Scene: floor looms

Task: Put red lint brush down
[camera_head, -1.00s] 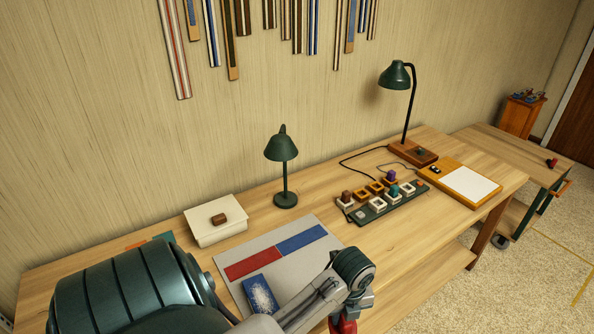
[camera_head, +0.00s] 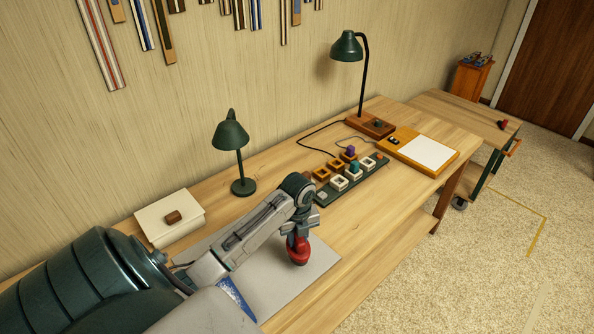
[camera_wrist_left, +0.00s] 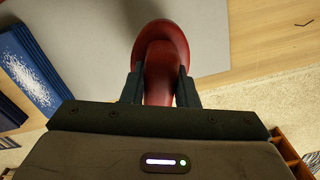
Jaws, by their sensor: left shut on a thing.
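The red lint brush (camera_head: 298,253) is in my left gripper (camera_head: 297,232), over the right part of a grey mat (camera_head: 322,260) on the long table. In the left wrist view the brush (camera_wrist_left: 160,48) sits between the two dark fingers (camera_wrist_left: 160,88), its rounded red end pointing away over the mat (camera_wrist_left: 95,35). Whether the brush touches the mat I cannot tell. A blue cloth with white lint (camera_head: 235,298) is partly hidden by my left arm and shows better in the left wrist view (camera_wrist_left: 35,75). My right gripper is not in view.
A dark tray of small blocks (camera_head: 345,195) and an orange-framed white board (camera_head: 425,152) lie to the right. Bare tabletop (camera_head: 375,225) lies right of the mat.

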